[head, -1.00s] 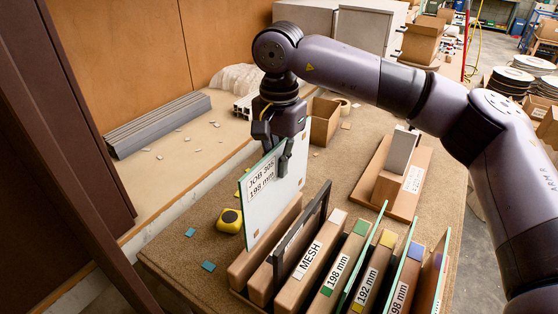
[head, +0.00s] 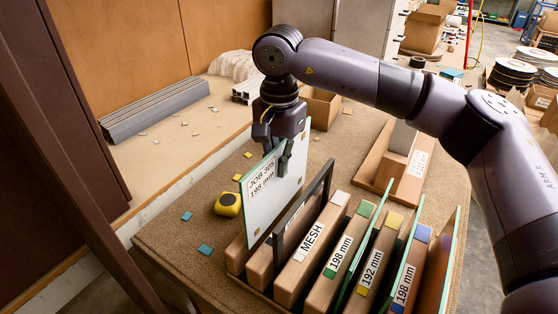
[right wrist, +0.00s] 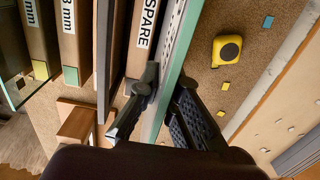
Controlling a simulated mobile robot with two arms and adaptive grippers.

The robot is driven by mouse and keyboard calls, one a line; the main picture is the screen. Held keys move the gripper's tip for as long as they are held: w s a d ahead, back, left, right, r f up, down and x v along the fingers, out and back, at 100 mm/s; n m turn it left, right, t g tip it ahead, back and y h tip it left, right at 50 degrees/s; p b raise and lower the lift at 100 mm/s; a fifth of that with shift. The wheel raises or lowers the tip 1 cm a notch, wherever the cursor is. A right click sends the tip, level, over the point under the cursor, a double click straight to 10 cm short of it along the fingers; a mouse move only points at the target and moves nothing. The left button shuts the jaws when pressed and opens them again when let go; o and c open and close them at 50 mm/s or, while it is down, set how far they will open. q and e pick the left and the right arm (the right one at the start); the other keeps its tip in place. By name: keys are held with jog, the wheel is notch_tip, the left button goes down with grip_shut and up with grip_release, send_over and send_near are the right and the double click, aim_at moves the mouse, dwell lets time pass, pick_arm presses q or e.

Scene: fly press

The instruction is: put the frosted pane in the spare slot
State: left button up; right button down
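The frosted pane (head: 262,205), a pale sheet with a green edge and a label reading JOB 305, 198 mm, stands near upright at the rack's left end. My right gripper (head: 285,160) is shut on its upper part. In the right wrist view the pane (right wrist: 180,45) passes between the fingers (right wrist: 165,100). The SPARE label (right wrist: 148,22) is on the wooden divider right beside the pane. The pane's lower edge is close to the left dividers (head: 237,256); I cannot tell whether it is inside the slot. My left gripper is out of view.
A dark-framed mesh panel (head: 303,210) stands just right of the pane, beside the MESH divider (head: 308,245). More glass panes (head: 408,270) fill slots further right. A yellow tape measure (head: 227,204) lies left of the rack. A wooden stand (head: 405,165) is behind.

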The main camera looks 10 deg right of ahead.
aim_at(279, 145)
jog(key=shift+f+b, duration=3.05)
jog(key=shift+f, duration=1.1)
jog(key=c, duration=1.9)
grip_release()
jog(key=shift+s+r, duration=0.1)
jog(key=shift+o, duration=0.9)
notch_tip(279, 145, up, 12)
jog(key=shift+f, duration=0.1)
